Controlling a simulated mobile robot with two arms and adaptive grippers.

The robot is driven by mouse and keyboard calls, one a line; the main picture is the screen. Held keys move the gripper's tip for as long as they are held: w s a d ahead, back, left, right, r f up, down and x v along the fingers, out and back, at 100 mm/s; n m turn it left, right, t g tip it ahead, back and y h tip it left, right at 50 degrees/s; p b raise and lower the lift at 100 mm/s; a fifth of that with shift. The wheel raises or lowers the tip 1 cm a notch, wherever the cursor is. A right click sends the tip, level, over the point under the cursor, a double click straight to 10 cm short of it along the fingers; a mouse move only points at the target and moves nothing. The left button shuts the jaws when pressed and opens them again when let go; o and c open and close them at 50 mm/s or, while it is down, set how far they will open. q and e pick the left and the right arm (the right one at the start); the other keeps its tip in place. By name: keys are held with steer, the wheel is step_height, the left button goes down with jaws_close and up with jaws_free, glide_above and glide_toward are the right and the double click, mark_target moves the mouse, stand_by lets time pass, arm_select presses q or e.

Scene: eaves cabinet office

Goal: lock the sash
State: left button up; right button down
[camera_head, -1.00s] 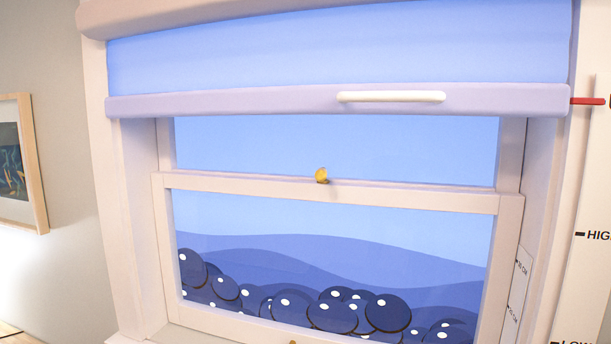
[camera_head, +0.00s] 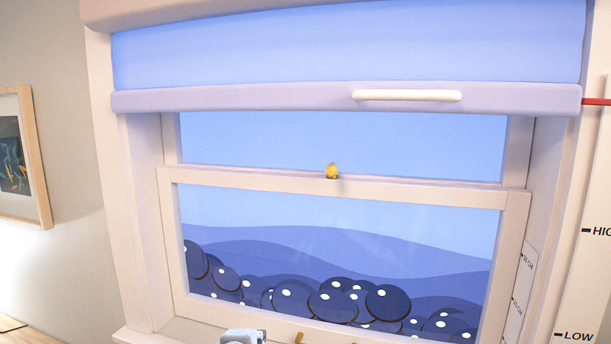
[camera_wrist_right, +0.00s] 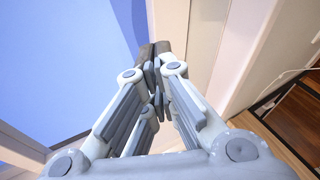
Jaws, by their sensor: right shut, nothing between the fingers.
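The lower sash (camera_head: 410,193) of the window is down, its top rail crossing the middle of the head view. A small brass sash lock (camera_head: 332,171) sits on that rail near its centre. A small brass piece (camera_head: 298,338) shows at the bottom edge, mostly cut off. My right gripper (camera_head: 243,336) just enters at the bottom of the head view, below and left of the lock and apart from it. In the right wrist view its fingers (camera_wrist_right: 155,62) are together and empty, near a pale frame edge. My left gripper is not in view.
A blind with a pale bottom bar (camera_head: 230,101) and white handle (camera_head: 407,96) hangs above the sash. A red pointer (camera_head: 596,102) and a marked scale (camera_head: 578,290) are at the right. A framed picture (camera_head: 45,165) hangs on the left wall.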

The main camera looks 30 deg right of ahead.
mark_target(332, 172)
steer(key=s+d+r+m+t+h, duration=0.1)
steer(key=s+r+h, duration=0.25)
steer(key=r, duration=1.25)
steer(key=s+d+r+m+h, duration=0.15)
steer(key=r+h, duration=0.25)
steer(key=r, duration=1.3)
steer(key=w+d+r+p, duration=0.1)
steer(key=w+d+p, duration=0.1)
steer(key=d+p, duration=0.5)
steer(key=d, duration=0.3)
steer(key=shift+w+n, duration=0.35)
steer(key=shift+r, duration=0.1)
steer(key=shift+d, duration=0.1)
